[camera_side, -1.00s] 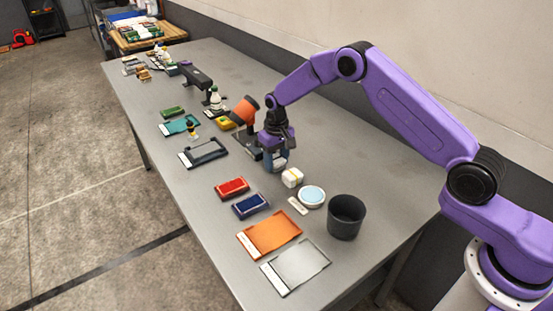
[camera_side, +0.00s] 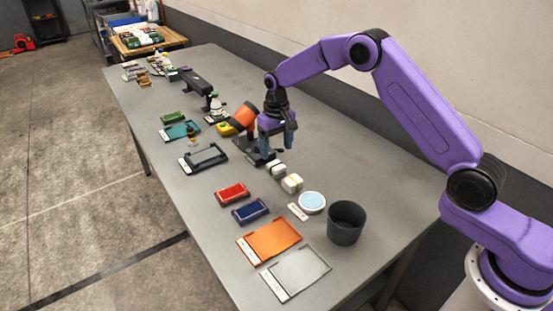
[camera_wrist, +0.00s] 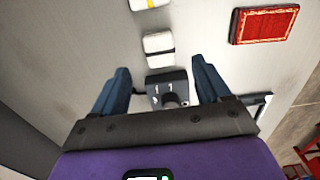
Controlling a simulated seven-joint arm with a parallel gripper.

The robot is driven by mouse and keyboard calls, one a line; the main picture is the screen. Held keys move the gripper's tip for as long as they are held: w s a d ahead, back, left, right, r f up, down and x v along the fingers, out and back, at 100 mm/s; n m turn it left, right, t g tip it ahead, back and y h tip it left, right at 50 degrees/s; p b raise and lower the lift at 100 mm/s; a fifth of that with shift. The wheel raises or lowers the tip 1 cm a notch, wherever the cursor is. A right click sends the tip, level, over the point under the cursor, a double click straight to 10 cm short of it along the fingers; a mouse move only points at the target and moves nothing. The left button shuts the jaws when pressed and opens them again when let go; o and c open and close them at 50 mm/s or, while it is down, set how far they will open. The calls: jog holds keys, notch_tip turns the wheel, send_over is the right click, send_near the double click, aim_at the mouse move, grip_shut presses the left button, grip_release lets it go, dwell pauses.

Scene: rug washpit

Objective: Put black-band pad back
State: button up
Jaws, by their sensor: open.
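The black-band pad (camera_side: 275,168) is a small white block with a dark band. It lies on the table between a black device and the yellow-band pad (camera_side: 292,183). In the wrist view the black-band pad (camera_wrist: 158,45) lies just beyond my fingertips, with the yellow-band pad (camera_wrist: 150,4) past it at the top edge. My gripper (camera_side: 276,149) is open and empty, raised above the table near the black-band pad.
A black device (camera_wrist: 168,88) sits under my gripper, with an orange-ended part (camera_side: 245,113) close by. A blue-topped round dish (camera_side: 312,202) and a dark cup (camera_side: 346,222) stand nearer. Red (camera_side: 232,194) and blue (camera_side: 250,210) pads lie to the left. The table's wall side is clear.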

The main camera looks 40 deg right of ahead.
aim_at(277, 165)
jog(key=s+a+r+n, duration=0.3)
jog(key=s+a+r, duration=0.2)
jog(key=s+r, duration=0.5)
jog(key=s+r+n, duration=0.3)
jog(key=s, duration=0.9)
jog(key=s+d+n, duration=0.3)
jog(key=s+d, duration=0.1)
jog(key=s, duration=0.7)
jog(key=s+d+n, duration=0.3)
jog(key=s+d, duration=0.1)
jog(key=s, duration=0.7)
jog(key=shift+s+d+f+n, duration=0.3)
jog(key=shift+d+f, duration=0.05)
